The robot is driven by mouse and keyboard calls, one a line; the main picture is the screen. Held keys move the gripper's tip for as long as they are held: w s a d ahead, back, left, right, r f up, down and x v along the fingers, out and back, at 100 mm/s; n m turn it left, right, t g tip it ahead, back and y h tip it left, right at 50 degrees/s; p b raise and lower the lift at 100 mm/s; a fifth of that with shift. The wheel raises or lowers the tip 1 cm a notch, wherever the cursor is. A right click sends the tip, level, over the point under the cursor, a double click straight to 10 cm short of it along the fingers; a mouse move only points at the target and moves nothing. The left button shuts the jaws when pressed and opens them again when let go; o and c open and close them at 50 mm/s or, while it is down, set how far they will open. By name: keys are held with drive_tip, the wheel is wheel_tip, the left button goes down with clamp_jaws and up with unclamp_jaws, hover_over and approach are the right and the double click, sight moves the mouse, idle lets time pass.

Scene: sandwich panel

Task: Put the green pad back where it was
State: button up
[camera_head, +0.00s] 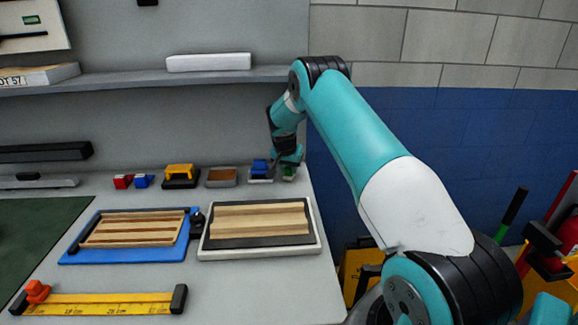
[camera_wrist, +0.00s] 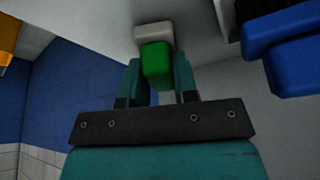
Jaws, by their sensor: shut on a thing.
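My gripper (camera_wrist: 160,85) is shut on the green pad (camera_wrist: 156,60), with one finger on each side of it. A pale block (camera_wrist: 153,35) shows against the pad's far end; I cannot tell if it is part of the pad. In the head view the green pad (camera_head: 289,172) is a small patch under my gripper (camera_head: 289,160), at the right back of the bench. The arm hides part of that spot. I cannot tell whether the pad touches the bench top.
A blue-topped piece (camera_head: 261,168) stands just left of my gripper; it looms at right in the wrist view (camera_wrist: 300,55). Further left are a brown-filled tray (camera_head: 221,178), a yellow-handled block (camera_head: 180,176), and red (camera_head: 123,181) and blue (camera_head: 143,181) pads. Wood-slatted trays lie in front.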

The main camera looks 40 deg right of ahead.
drive_tip(key=shift+f, duration=0.15)
drive_tip(key=o, duration=0.9)
drive_tip(key=b+v, duration=0.2)
drive_tip(key=v, duration=1)
drive_tip(key=s+a+r+n+y, duration=0.2)
drive_tip(key=s+a+r+n, duration=0.15)
drive_tip(key=a, duration=0.45)
drive_tip(key=s+a+r+n+y, duration=0.1)
drive_tip(key=s+a+r+n, duration=0.2)
drive_tip(key=a, duration=0.5)
drive_tip(key=s+a+r+n+y, duration=0.25)
drive_tip(key=s+a, duration=0.25)
drive_tip(key=a, duration=0.4)
drive_tip(key=s+a+n+g+y, duration=0.1)
drive_tip(key=s+a+n, duration=0.4)
drive_tip(key=s, duration=0.7)
drive_tip(key=s+a+n+g+y, duration=0.1)
drive_tip(key=s+a+n, duration=0.4)
drive_tip(key=s, duration=0.8)
drive_tip(key=a+r, duration=0.1)
drive_tip(key=a, duration=0.2)
drive_tip(key=shift+s+a+y, duration=0.25)
drive_tip(key=shift+a+y, duration=0.1)
drive_tip(key=shift+a, duration=0.05)
